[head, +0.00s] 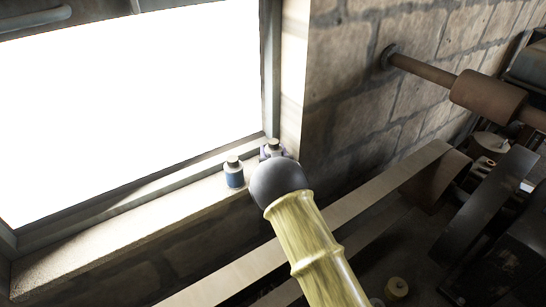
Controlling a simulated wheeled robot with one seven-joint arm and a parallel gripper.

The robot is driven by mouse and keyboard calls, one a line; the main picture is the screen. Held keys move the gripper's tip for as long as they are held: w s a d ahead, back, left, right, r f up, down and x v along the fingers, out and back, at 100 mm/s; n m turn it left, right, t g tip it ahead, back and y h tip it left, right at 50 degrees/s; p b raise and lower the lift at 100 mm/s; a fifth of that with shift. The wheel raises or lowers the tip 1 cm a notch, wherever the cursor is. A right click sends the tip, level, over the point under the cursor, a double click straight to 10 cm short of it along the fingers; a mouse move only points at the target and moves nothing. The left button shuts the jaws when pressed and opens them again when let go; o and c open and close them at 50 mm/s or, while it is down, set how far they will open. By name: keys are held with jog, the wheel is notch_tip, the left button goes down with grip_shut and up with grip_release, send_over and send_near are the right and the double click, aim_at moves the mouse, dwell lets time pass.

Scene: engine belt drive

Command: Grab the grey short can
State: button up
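Two small bottle-like cans stand at the right end of the window sill. The left one (233,173) has a cream cap, a pale grey shoulder and a blue band. The right one (273,146) shows a cream cap and a greyish top; its lower body is hidden. I cannot tell for sure which is the grey short can. My yellow arm with its dark grey rounded end reaches up to the sill. Small purple parts, apparently my gripper (272,154), show beside the right can. The dark end hides most of the gripper, so its opening and any contact cannot be seen.
The sill (120,226) is clear left of the cans, below a bright window (130,100). A stone wall (350,100) rises to the right. A long flat belt (400,180) runs below, and a rusty shaft with a drum (490,97) is at upper right.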

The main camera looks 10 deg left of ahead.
jog(key=c, duration=0.5)
jog(key=shift+o, duration=0.2)
jog(key=shift+r, duration=0.15)
notch_tip(320, 180, up, 10)
jog(key=shift+s+f+b, duration=0.1)
jog(key=shift+b, duration=0.2)
